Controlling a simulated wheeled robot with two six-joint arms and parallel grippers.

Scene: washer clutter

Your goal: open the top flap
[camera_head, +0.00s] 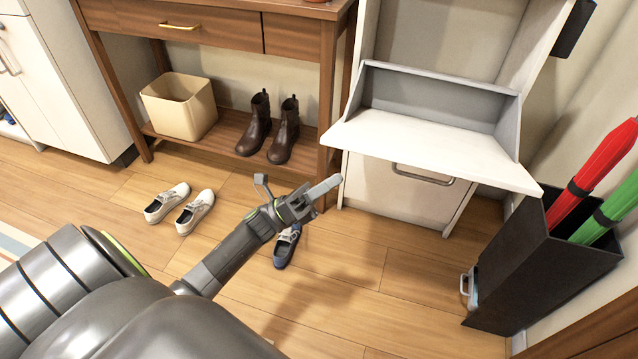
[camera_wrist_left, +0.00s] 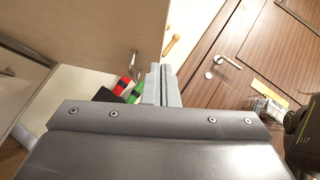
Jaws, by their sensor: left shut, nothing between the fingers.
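The white shoe cabinet (camera_head: 400,190) has its top flap (camera_head: 430,145) tilted far out and down, with the grey inner compartment showing and looking empty. In the left wrist view the shut fingers (camera_wrist_left: 162,80) point away beside a large pale panel (camera_wrist_left: 85,40), likely the flap's outer face. My right gripper is not in view.
A dark umbrella bin (camera_head: 535,265) with red and green umbrellas stands right of the cabinet. A wooden console table (camera_head: 215,30) with brown boots (camera_head: 270,128) and a beige bin (camera_head: 180,107) stands left. White shoes (camera_head: 180,206) and a blue shoe (camera_head: 286,247) lie on the floor.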

